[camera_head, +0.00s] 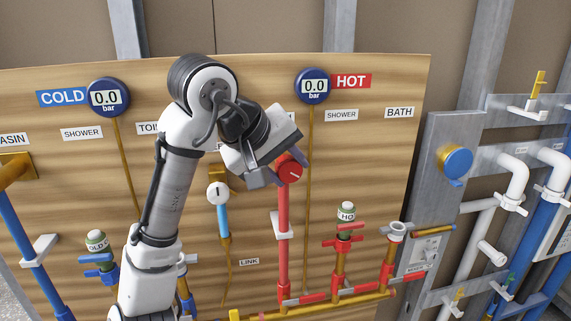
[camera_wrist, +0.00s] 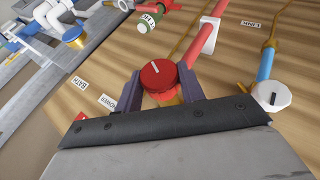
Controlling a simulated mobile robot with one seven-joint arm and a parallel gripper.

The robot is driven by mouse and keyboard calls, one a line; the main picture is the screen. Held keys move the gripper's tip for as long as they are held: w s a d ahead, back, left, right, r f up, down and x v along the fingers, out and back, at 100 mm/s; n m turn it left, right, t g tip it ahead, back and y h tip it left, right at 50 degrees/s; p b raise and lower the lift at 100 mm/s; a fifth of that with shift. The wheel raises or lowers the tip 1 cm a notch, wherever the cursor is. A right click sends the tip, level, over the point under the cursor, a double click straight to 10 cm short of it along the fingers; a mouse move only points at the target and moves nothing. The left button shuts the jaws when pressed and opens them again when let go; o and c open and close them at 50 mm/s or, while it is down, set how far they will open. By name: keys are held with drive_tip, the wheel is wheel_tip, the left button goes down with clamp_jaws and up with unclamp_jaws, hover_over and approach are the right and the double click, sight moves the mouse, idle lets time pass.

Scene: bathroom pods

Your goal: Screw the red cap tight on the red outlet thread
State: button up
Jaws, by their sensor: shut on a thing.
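The red cap (camera_head: 290,172) has a white line across its face. It sits at the top of a vertical red pipe (camera_head: 283,218) on the wooden panel. My gripper (camera_head: 279,170) is shut on the cap, with one dark finger on each side. In the wrist view the red cap (camera_wrist: 158,75) lies between the fingers of my gripper (camera_wrist: 159,84), its white line pointing up and slightly left. A bit of orange-yellow fitting (camera_wrist: 170,99) shows below it. The red outlet thread is hidden by the cap and fingers, so the seating cannot be seen.
A white round cap (camera_head: 218,193) on a blue pipe stands close left of my gripper. Two blue gauges (camera_head: 313,86) (camera_head: 108,97) read 0.0 above. A red valve (camera_head: 345,234) stands lower right. A grey post with a blue round cap (camera_head: 456,162) is further right.

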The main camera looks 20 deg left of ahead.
drive_tip(key=shift+r+y+p, duration=0.3)
drive_tip(key=shift+r+p, duration=0.1)
drive_tip(key=shift+p, duration=0.45)
drive_tip(key=shift+d, duration=0.1)
drive_tip(key=shift+w+f+m+g+y+p, duration=0.15)
drive_tip(key=shift+m+g+y+p, duration=0.2)
drive_tip(key=shift+g+y, duration=0.55)
drive_tip(key=o, duration=1.3)
drive_tip(key=shift+d+f, duration=0.1)
drive_tip(key=b+v, duration=0.2)
drive_tip(key=v, duration=1.1)
drive_tip(key=shift+r, duration=0.45)
drive_tip(key=shift+d, duration=0.1)
